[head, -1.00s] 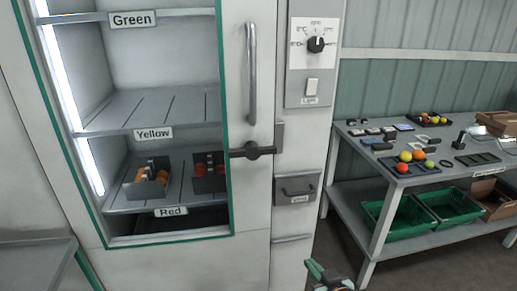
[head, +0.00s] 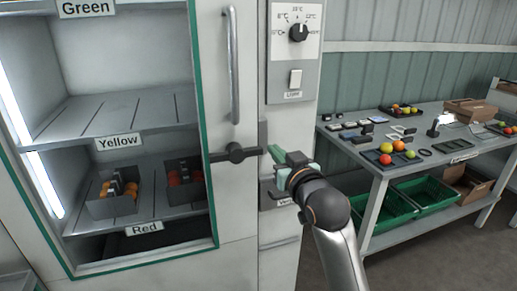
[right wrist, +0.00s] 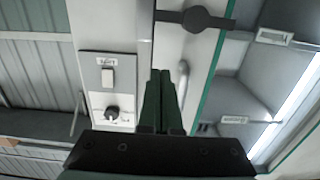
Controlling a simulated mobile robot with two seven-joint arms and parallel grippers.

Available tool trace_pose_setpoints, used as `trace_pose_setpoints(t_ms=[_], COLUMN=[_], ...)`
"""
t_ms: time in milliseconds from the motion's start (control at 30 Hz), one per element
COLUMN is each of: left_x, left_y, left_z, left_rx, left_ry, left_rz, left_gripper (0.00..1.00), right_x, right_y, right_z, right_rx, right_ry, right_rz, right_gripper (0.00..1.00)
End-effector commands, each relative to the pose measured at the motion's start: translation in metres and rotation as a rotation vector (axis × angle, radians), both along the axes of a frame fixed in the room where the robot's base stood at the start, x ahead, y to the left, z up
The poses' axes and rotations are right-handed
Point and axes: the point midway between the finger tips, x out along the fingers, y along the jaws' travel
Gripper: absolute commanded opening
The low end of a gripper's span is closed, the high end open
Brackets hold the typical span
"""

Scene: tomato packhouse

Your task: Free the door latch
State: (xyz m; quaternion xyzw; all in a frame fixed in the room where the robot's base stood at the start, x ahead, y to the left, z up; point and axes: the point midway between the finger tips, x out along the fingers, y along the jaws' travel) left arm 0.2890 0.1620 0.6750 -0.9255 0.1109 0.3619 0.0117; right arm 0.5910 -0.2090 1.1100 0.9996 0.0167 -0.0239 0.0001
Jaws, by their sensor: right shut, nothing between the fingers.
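The door latch (head: 236,152) is a dark horizontal bar with a round hub on the cabinet door. Its right end reaches a grey bracket (head: 262,136) on the frame. In the right wrist view the latch (right wrist: 195,18) shows at the top, turned over, beyond the fingertips. My right gripper (head: 274,152) has green fingers, shut and empty, just right of the latch's right end. In the right wrist view the fingers (right wrist: 161,78) lie side by side, pointing towards the latch. I cannot tell whether they touch it. My left gripper is out of view.
A vertical door handle (head: 233,65) stands above the latch. A dial (head: 298,33) and light switch (head: 295,78) sit on the panel to the right. A table (head: 375,185) with tomatoes stands at right.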

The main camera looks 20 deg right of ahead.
Motion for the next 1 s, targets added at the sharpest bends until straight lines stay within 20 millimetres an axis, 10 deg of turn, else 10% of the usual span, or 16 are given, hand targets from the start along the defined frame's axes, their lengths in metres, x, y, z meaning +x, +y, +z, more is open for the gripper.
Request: trace_pose_setpoints(t_ms=[867,1000], left_x=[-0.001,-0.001], left_y=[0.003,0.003], left_z=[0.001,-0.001], left_rx=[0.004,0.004], left_ry=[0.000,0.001], left_rz=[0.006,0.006], left_gripper=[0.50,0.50], right_x=[0.103,0.105], right_y=[0.004,0.004], right_z=[-0.005,-0.031], right_rx=[0.000,0.000], right_ry=[0.001,0.005], right_rz=[0.001,0.000], right_gripper=[0.00,0.00])
